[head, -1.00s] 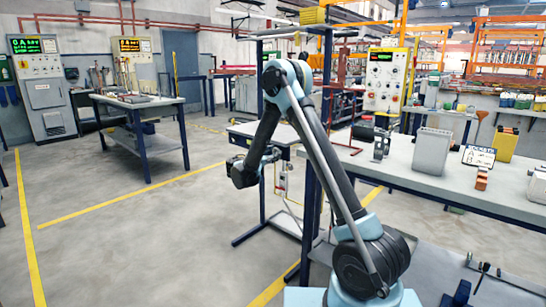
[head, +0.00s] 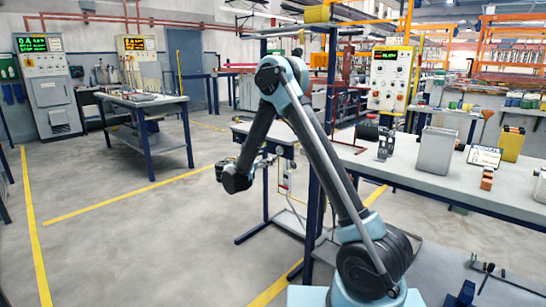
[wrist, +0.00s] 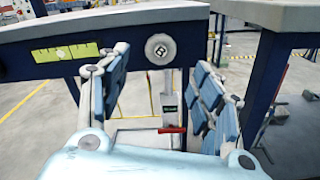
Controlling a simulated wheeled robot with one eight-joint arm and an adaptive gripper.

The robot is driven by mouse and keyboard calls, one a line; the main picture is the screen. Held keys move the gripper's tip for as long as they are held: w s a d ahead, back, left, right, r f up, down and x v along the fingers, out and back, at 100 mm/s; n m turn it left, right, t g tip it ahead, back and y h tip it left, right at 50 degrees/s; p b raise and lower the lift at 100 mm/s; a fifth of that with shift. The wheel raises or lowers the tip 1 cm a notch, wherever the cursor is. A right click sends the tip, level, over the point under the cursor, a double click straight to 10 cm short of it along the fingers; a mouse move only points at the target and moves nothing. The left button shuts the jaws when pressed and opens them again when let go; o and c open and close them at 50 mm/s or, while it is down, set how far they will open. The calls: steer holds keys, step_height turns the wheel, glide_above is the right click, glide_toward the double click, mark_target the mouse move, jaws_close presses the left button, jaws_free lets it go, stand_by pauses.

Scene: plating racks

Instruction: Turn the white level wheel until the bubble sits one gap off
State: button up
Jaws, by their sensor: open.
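The white level wheel (wrist: 160,49) is a round knob with a dark-marked hub on the dark front edge of a small grey-topped stand (wrist: 100,20). Left of it on the same edge is a yellow-green level vial (wrist: 66,53) with dark gap marks; the bubble is too small to make out surely. My gripper (wrist: 161,66) is open and empty in the wrist view. Its blue-padded fingers stand apart, below and to either side of the wheel, with no contact visible.
A long workbench (head: 400,170) with a grey container (head: 436,151) and other items stands on the right. Another table (head: 150,105) stands at the back left. The floor (head: 130,240) on the left is clear. A second grey top (wrist: 270,14) is close on the right in the wrist view.

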mark_target(278, 152)
steer(key=shift+v, duration=2.15)
steer(key=shift+s+a, duration=0.1)
steer(key=s+a+n, duration=0.3)
steer(key=s+n, duration=0.1)
steer(key=x, duration=1.7)
steer(key=shift+w+d+f, duration=0.1)
steer(key=shift+f, duration=0.05)
steer(key=c, duration=1.1)
